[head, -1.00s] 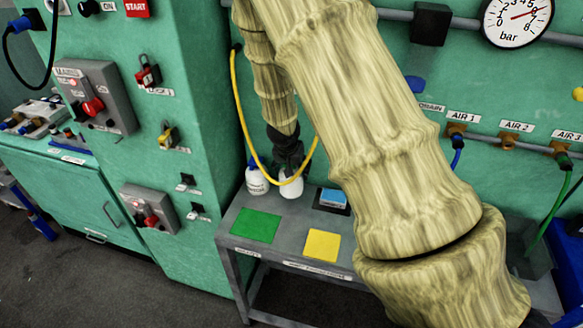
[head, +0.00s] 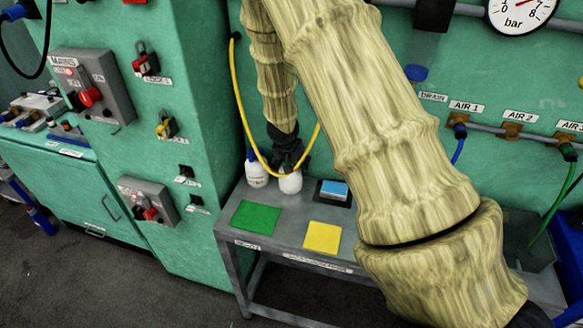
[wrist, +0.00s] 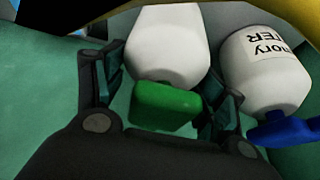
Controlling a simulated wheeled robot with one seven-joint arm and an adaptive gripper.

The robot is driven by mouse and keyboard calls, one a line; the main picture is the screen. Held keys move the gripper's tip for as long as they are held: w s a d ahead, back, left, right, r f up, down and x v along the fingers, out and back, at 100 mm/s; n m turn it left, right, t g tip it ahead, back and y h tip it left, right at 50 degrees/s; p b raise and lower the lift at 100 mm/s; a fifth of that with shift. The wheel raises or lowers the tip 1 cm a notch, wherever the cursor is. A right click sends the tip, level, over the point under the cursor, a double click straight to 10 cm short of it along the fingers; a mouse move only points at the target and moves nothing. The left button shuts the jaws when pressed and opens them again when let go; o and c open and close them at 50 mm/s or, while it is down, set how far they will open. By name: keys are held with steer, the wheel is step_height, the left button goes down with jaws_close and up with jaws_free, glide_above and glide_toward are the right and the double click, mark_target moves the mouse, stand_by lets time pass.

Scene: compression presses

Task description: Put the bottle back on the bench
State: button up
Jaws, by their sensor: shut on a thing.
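My gripper (head: 288,148) is at the back left of the grey bench (head: 285,225), pointing down. It is shut on a white bottle (head: 290,183), upright at the bench's rear. In the wrist view the bottle (wrist: 168,40) shows its green cap (wrist: 166,106) between the two fingers (wrist: 165,92). I cannot tell whether its base touches the bench. The hose and my gripper hide its upper part in the head view.
A second white bottle (head: 256,174) with a blue cap (wrist: 278,128) stands close to the left. A yellow hose (head: 247,130) loops in front. The bench has a green pad (head: 256,217), a yellow pad (head: 322,237) and a blue block (head: 334,189). A green cabinet (head: 200,150) rises at the left.

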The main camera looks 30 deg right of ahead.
steer(key=o, duration=1.4)
steer(key=shift+f, duration=0.1)
steer(key=p+v, duration=0.5)
steer(key=v, duration=0.5)
steer(key=shift+d, duration=0.1)
steer(key=shift+p+v, duration=0.55)
steer(key=shift+v, duration=0.65)
